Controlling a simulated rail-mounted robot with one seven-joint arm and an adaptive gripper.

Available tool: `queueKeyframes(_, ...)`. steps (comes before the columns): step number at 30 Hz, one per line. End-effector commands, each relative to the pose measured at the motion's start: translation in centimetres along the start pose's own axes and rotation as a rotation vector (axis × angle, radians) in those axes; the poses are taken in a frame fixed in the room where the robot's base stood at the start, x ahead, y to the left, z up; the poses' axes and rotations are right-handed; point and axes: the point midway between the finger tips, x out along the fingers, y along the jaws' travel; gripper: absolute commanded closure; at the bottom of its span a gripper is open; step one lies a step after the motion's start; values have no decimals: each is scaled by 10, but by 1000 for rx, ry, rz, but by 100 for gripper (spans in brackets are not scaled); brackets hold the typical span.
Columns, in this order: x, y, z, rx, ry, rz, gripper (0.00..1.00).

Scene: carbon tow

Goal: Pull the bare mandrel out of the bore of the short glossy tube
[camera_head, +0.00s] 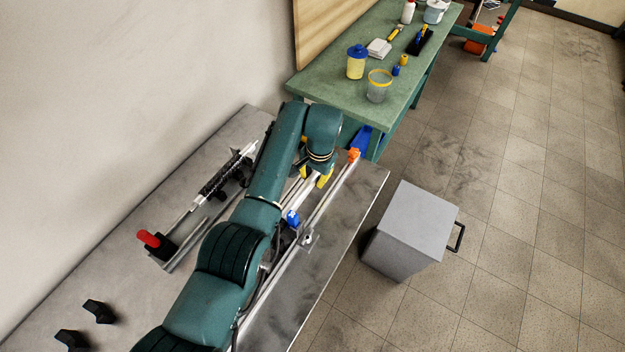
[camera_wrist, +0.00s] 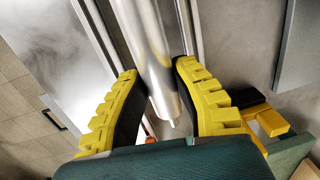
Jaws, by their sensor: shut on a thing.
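My gripper (camera_head: 318,178) has yellow ridged fingers and is over the far end of the rail fixture. In the wrist view my gripper (camera_wrist: 156,78) is shut on a smooth silver bar, which I take as the bare mandrel (camera_wrist: 146,42), with one finger on each side. The mandrel ends in a thin pin (camera_wrist: 172,123) between the fingers. Its other end runs out of the top of the wrist view. I cannot make out the short glossy tube in either view; in the head view my arm covers much of the fixture.
A black-and-white patterned piece (camera_head: 219,180) lies on a rod at the left, near a red-handled part (camera_head: 149,239). A grey box (camera_head: 412,231) stands on the floor; a green bench (camera_head: 330,82) is beyond.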

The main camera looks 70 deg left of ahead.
Motion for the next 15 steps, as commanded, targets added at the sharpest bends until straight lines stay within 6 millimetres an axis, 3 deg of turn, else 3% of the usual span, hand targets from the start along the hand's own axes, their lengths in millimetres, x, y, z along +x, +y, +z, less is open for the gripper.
queueKeyframes(15,1,0,-12,0,1,0,100)
